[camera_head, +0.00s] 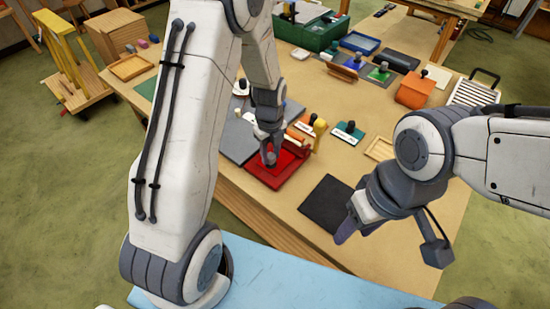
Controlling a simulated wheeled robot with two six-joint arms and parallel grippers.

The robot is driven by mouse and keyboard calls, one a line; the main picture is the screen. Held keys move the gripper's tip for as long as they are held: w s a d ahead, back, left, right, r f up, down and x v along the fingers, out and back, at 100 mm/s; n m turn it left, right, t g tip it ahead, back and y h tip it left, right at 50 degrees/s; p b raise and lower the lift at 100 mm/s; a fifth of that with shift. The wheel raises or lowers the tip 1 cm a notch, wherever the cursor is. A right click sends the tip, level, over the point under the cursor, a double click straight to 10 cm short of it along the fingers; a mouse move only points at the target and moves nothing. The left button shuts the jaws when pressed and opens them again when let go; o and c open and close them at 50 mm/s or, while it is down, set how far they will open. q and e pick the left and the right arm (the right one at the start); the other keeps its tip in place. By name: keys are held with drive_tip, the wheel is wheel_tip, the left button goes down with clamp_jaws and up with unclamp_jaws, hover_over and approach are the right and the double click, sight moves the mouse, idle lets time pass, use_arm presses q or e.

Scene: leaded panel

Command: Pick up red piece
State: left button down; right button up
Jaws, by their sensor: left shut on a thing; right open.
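The red piece (272,178) is a flat red square near the front edge of the wooden table, left of the middle in the head view. My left gripper (269,158) points down over it and is shut on it, near its centre. The fingers hide the spot they grip, and I cannot tell whether the piece rests on the surface or is slightly raised. My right gripper (358,229) is open and empty, low over the table's front edge, just right of a black square mat (326,204).
A grey board (237,140) lies left of the red piece. An orange box (415,91) and green crate (311,36) are farther back. A blue surface (270,280) lies in front.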

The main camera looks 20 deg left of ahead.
use_arm(q)
drive_tip(key=shift+w+r+b, duration=0.15)
drive_tip(key=shift+r+b, duration=0.25)
drive_tip(key=shift+r, duration=0.4)
drive_tip(key=shift+s+d+r+b, duration=0.1)
drive_tip(key=shift+d+r+b, duration=0.15)
drive_tip(key=shift+r, duration=0.2)
drive_tip(key=shift+s+d+r+b, duration=0.15)
drive_tip(key=shift+r+b, duration=0.1)
drive_tip(key=shift+r, duration=0.2)
drive_tip(key=s+d+b, duration=0.2)
drive_tip(key=s+d, duration=0.1)
drive_tip(key=d, duration=0.5)
drive_tip(key=s+d+b, duration=0.2)
drive_tip(key=s+d, duration=0.1)
drive_tip(key=d, duration=0.5)
drive_tip(key=shift+d, duration=0.1)
